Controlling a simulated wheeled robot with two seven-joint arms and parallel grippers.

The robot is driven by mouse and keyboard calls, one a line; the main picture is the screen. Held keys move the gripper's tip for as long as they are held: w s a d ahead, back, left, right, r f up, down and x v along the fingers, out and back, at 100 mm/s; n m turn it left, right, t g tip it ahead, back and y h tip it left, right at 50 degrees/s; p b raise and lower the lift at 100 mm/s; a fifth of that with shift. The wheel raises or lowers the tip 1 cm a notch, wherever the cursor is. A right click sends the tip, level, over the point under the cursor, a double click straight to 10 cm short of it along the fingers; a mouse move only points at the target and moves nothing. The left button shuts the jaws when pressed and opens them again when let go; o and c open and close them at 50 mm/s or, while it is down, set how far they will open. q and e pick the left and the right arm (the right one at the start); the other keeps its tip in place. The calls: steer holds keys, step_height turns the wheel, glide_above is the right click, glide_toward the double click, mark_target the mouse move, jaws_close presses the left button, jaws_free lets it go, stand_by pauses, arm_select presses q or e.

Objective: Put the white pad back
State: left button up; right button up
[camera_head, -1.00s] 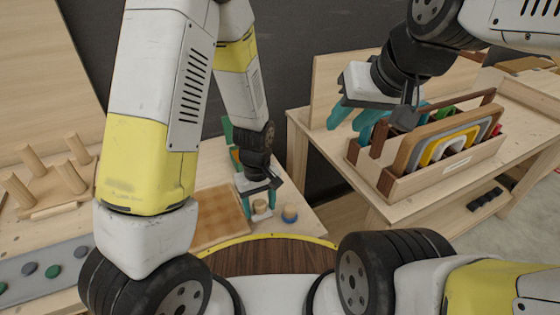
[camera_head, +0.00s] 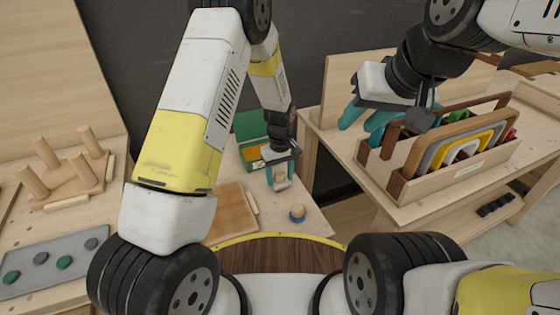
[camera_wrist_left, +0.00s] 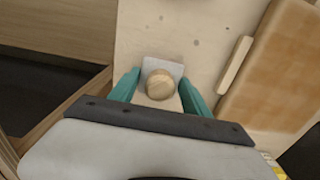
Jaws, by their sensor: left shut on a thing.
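The white pad (camera_wrist_left: 171,68) is a small pale square with a round wooden knob (camera_wrist_left: 159,84) on top. My left gripper (camera_head: 279,176) is shut on the knob, with its teal fingers on both sides in the left wrist view (camera_wrist_left: 160,90). In the head view the pad (camera_head: 282,186) hangs under the fingers, seemingly just above the table (camera_head: 319,224). My right gripper (camera_head: 366,118) is open and empty, beside the wooden rack on the right bench.
A green box (camera_head: 250,128) stands behind my left gripper. A brown board (camera_head: 229,212) lies left of it. A grey tray with discs (camera_head: 50,266) and a peg stand (camera_head: 70,184) are further left. The wooden rack (camera_head: 425,183) holds several coloured frames.

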arm_select(q)
steer(key=shift+f, duration=0.6)
steer(key=shift+f, duration=0.15)
steer(key=o, duration=1.3)
